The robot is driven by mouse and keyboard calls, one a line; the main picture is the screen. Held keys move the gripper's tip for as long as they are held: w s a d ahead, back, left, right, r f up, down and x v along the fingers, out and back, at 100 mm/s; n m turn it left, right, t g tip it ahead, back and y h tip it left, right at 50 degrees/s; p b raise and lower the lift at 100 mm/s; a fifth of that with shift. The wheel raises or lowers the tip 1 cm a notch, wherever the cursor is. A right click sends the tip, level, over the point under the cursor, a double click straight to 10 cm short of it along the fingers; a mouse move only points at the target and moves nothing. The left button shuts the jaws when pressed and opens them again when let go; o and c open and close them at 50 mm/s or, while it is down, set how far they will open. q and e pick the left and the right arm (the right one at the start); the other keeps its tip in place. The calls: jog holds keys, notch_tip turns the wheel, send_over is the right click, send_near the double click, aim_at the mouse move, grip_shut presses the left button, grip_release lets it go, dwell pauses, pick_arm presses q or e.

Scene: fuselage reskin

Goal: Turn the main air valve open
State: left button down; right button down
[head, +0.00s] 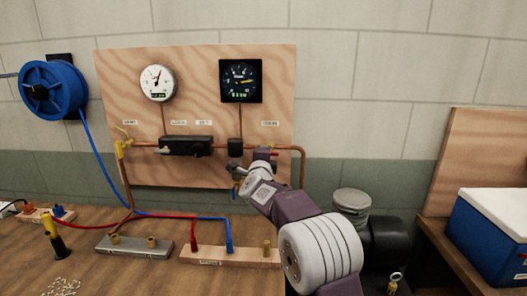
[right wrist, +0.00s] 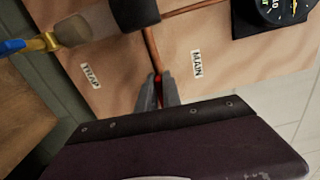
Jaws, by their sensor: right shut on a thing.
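The main air valve's red handle (right wrist: 158,91) shows between the fingertips of my right gripper (right wrist: 166,90) in the right wrist view, beside the copper pipe. The white MAIN label (right wrist: 197,63) is just to its right on the board. My right gripper (head: 262,157) is shut on the handle. In the head view a small red end (head: 274,154) shows by the gripper at the right of the pipe run. The fingers hide most of the valve, so I cannot tell how far it is turned. My left gripper is out of view.
The plywood board (head: 210,66) carries a white gauge (head: 157,82), a black gauge (head: 241,81) and a dark regulator block (head: 186,146). A water trap (right wrist: 85,28) hangs close to my right gripper. Red and blue hoses lie on the bench (head: 130,275). A cooler (head: 494,225) stands at right.

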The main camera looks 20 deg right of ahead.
jog(key=shift+f+n, duration=0.15)
jog(key=shift+n, duration=0.25)
jog(key=c, duration=1.5)
grip_release()
jog(key=shift+s+a, duration=0.1)
jog(key=b+v, duration=0.1)
jog(key=v, duration=0.7)
jog(key=shift+s+a+b, duration=0.15)
jog(key=shift+s+b, duration=0.15)
jog(key=shift+s, duration=0.05)
